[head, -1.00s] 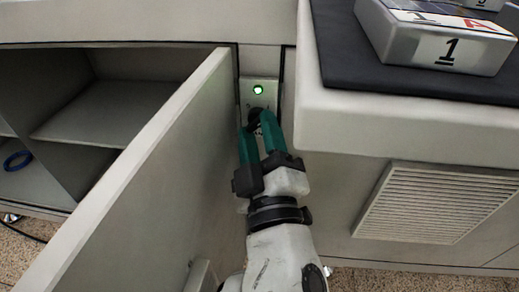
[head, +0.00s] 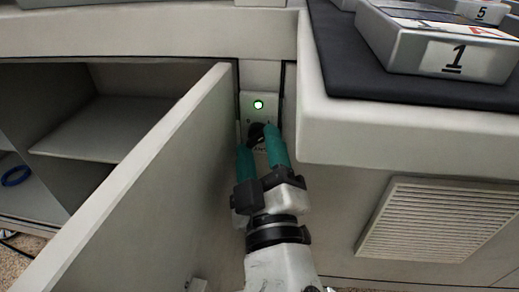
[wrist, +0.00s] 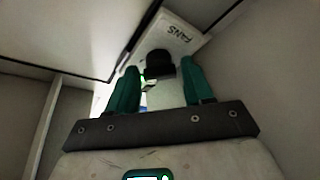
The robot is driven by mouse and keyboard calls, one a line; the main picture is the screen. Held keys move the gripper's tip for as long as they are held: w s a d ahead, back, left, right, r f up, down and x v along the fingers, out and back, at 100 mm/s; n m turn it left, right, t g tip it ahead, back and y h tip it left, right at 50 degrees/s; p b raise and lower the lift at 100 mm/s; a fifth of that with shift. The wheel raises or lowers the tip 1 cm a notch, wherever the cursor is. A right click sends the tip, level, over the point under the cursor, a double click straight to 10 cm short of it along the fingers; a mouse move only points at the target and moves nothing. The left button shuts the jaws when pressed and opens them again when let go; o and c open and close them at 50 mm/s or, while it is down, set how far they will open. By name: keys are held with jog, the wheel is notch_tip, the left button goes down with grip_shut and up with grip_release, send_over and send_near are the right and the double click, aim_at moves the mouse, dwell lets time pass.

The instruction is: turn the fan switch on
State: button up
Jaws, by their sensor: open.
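The fan switch is a black knob (head: 256,134) on a narrow pale panel (head: 259,92) set back between the open cabinet door and the counter's side. A round green lamp (head: 258,104) glows above it. In the wrist view the knob (wrist: 160,64) stands in front of a plate lettered "FANS" (wrist: 177,32). My gripper (head: 259,140) has teal fingers and is open, one finger on each side of the knob. The wrist view shows my gripper (wrist: 162,80) with the knob between its fingertips; I cannot tell whether they touch it. The knob's marking is not readable.
An open cabinet door (head: 150,185) stands close on the left of my arm. The counter (head: 410,135) overhangs on the right, with a vent grille (head: 425,222) below and a numbered box (head: 445,50) on its black mat. The gap between door and counter is narrow.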

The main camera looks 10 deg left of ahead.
jog(key=shift+s, duration=0.15)
jog(key=v, duration=1)
jog(key=shift+s, duration=0.25)
jog(key=shift+d+f, duration=0.1)
jog(key=d+f+m+g+h+p, duration=0.2)
jog(key=d+f+m+g+h, duration=0.7)
jog(key=d+f, duration=1.3)
jog(key=s+d+f+m+g+y, duration=0.2)
jog(key=s+d+f+g, duration=0.1)
jog(key=s+f+g, duration=0.4)
jog(key=s+d+f+m+g+y, duration=0.1)
jog(key=s+d+f+g, duration=0.25)
jog(key=s, duration=0.55)
notch_tip(320, 180, up, 37)
jog(key=p, duration=3.8)
jog(key=shift+a+y+p, duration=0.15)
jog(key=shift+y+p, duration=0.15)
